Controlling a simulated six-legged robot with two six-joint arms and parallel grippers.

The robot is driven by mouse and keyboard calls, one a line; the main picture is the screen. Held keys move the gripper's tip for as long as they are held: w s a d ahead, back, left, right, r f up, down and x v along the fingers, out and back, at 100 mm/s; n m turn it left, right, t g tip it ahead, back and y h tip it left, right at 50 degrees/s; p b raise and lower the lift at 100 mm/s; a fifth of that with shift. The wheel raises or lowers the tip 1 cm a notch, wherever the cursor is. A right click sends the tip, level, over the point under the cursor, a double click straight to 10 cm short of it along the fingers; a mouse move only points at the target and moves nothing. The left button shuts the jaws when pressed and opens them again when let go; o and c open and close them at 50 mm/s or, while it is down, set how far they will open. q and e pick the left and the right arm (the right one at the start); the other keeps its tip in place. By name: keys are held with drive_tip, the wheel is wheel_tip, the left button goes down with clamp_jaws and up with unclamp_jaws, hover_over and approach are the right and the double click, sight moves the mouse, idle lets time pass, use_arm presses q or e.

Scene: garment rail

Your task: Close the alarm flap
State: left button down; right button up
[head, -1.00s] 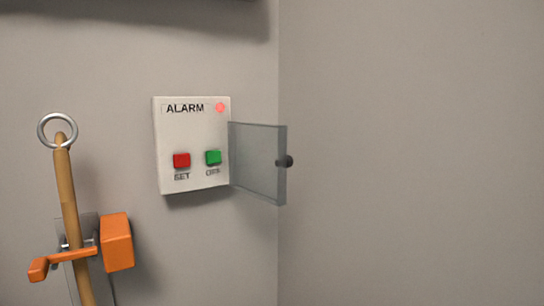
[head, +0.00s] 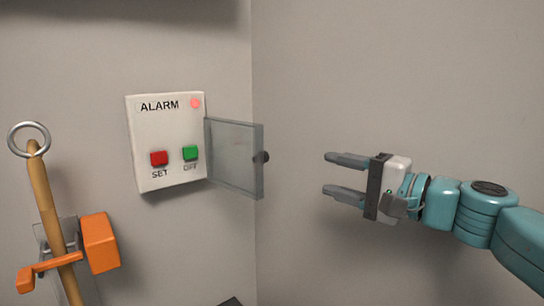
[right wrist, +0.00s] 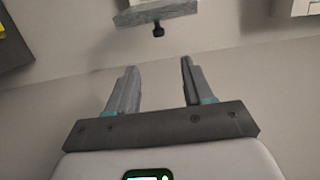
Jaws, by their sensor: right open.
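The alarm box (head: 166,180) is white, on the wall left of the corner, with a lit red lamp, a red SET button and a green OFF button. Its clear grey flap (head: 233,155) is hinged on the box's right side and stands open, swung out to the right. The flap's dark knob (head: 262,157) is at its free edge. My right gripper (head: 336,175) is open and empty, to the right of the knob and apart from it. In the right wrist view the flap's edge (right wrist: 155,12) and knob (right wrist: 158,31) show ahead of the fingers. My left gripper is not in view.
A wooden pole (head: 50,205) with a metal ring on top leans in an orange clip holder (head: 99,243) at the left. A dark edge shows at the top left. The right wall behind my right arm is bare.

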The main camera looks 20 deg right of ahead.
drive_tip(key=p, duration=0.5)
approach(238, 154)
drive_tip(key=w+d, duration=0.1)
drive_tip(key=w, duration=0.3)
drive_tip(key=shift+w+f, duration=0.2)
drive_tip(key=shift+f, duration=0.05)
clamp_jaws()
